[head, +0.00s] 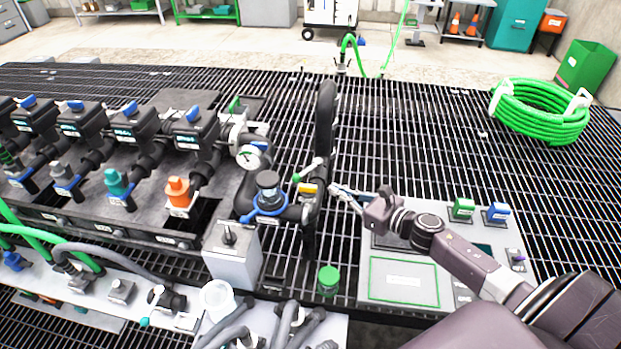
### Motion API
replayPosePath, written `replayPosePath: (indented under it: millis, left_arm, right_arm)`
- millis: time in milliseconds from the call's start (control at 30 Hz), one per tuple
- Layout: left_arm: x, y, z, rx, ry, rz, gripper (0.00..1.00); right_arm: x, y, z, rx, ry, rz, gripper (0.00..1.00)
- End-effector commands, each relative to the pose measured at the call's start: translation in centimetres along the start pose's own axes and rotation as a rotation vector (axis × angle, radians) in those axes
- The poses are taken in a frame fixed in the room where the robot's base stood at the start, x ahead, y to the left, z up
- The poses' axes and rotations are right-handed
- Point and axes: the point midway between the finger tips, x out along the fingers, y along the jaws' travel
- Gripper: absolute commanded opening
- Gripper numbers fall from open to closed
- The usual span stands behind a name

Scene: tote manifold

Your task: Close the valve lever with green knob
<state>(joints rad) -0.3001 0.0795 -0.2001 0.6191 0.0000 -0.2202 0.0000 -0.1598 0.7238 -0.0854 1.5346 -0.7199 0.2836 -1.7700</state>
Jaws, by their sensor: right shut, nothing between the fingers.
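The valve lever (309,169) is a short pale bar on the black vertical pipe (325,120) in the middle of the head view. Its green knob (296,178) is at the lower left end, and the bar slants up to the right across the pipe. My right gripper (336,192) comes in from the right, with its fingers just right of the pipe and a little below the lever. It is shut and empty, and looks apart from the knob. Whether a fingertip touches the pipe cannot be told. My left gripper is not in view.
A round gauge (249,157) and a blue-ringed black fitting (269,190) stand left of the lever. A yellow-tagged part (308,188) sits just below it. A pale panel (403,282) lies under my right arm. Open grating (420,130) lies behind.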

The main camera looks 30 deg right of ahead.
Motion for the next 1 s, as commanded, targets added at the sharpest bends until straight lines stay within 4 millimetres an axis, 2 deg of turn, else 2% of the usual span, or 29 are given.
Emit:
replayPosePath:
  millis: [400, 600, 767, 1000]
  left_arm:
    - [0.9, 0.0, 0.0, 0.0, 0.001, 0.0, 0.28]
    - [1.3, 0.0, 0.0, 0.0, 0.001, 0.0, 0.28]
    - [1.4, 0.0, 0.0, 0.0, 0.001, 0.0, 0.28]
    - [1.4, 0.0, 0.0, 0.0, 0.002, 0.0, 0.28]
  right_arm:
    - [6.6, 0.0, 0.1, 0.002, -0.003, -0.001, 0.0]
    - [8.9, 0.0, 0.0, 0.003, -0.002, -0.001, 0.0]
    - [9.9, 0.0, 0.0, 0.003, -0.001, -0.001, 0.0]
    - [10.1, 0.0, 0.0, 0.003, 0.0, 0.0, 0.0]
